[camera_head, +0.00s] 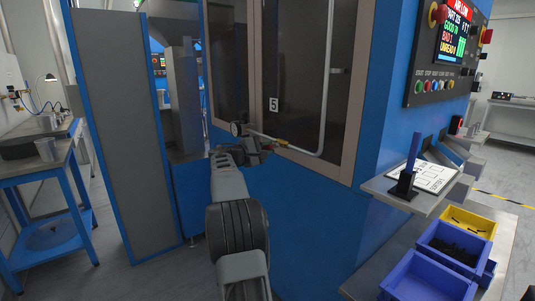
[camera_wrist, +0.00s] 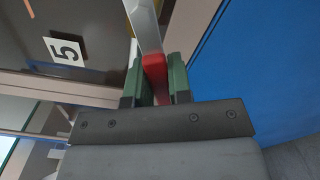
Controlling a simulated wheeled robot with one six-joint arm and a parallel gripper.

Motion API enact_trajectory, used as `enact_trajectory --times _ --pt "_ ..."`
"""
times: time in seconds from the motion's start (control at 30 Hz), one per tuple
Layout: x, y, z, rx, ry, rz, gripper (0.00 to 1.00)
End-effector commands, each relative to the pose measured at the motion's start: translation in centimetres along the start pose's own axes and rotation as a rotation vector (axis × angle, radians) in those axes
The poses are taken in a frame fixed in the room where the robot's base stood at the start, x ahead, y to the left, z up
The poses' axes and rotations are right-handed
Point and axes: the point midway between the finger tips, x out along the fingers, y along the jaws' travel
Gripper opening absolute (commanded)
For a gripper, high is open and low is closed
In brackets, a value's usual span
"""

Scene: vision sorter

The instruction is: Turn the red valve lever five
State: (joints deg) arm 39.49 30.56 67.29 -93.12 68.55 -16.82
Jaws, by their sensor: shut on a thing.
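The number 5 label (camera_head: 273,104) is on the dark panel of the blue machine, and it also shows in the wrist view (camera_wrist: 66,51). The red lever (camera_wrist: 154,68) is a pale metal bar with a red part, just below the label in the head view, where it looks very small. My gripper (camera_head: 266,145) is at the lever. In the wrist view its green fingers (camera_wrist: 155,82) are shut on the red part from both sides. The bar runs up out of that view. The lever's pivot is hard to make out.
The machine's blue wall (camera_head: 310,205) is close under and right of my gripper. A grey shelf (camera_head: 425,190) with a clipboard juts out at right, above blue bins (camera_head: 430,280) and a yellow bin (camera_head: 468,221). A grey cabinet panel (camera_head: 115,120) stands left; open floor lies between.

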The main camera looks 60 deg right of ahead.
Motion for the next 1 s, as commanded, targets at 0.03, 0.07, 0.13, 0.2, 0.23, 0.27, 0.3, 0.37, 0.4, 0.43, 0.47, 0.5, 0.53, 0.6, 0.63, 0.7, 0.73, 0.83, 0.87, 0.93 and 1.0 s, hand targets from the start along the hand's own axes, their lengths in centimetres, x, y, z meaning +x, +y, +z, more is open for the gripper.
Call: enact_trajectory --times 0.03,0.07,0.13,0.2,0.23,0.27,0.3,0.37,0.4,0.43,0.47,0.5,0.53,0.6,0.63,0.7,0.73,0.83,0.87,0.93,1.0 --pt "0.00 -0.01 -0.05 0.015 0.000 -0.001 0.00" --pt "0.00 0.04 -0.04 0.024 0.000 -0.001 0.00" --pt "0.00 0.13 -0.03 0.038 0.000 -0.002 0.00" --pt "0.00 0.19 -0.02 0.048 0.000 -0.002 0.00" --pt "0.01 0.21 -0.02 0.052 0.000 -0.002 0.00" --pt "0.01 0.23 -0.01 0.054 0.000 -0.002 0.00" --pt "0.01 0.25 -0.01 0.057 0.000 -0.002 0.00" --pt "0.01 0.27 0.00 0.060 -0.001 -0.002 0.00" --pt "0.01 0.28 0.00 0.061 -0.001 -0.002 0.00" --pt "0.01 0.28 0.00 0.061 -0.001 -0.002 0.00" --pt "0.01 0.28 0.01 0.061 -0.001 -0.002 0.00" --pt "0.01 0.28 0.01 0.061 -0.001 -0.002 0.00" --pt "0.01 0.28 0.01 0.061 -0.001 -0.002 0.00" --pt "0.02 0.28 0.01 0.061 -0.001 -0.002 0.00" --pt "0.02 0.28 0.01 0.061 -0.001 -0.002 0.00" --pt "0.02 0.28 0.01 0.060 -0.001 -0.002 0.00" --pt "0.02 0.28 0.01 0.060 -0.001 -0.002 0.22" --pt "0.02 0.29 0.02 0.060 -0.001 -0.002 0.32" --pt "0.02 0.29 0.02 0.060 -0.001 -0.001 0.34" --pt "0.01 0.30 0.02 0.060 -0.001 -0.001 0.41" --pt "0.01 0.31 0.02 0.060 -0.001 -0.001 0.45"
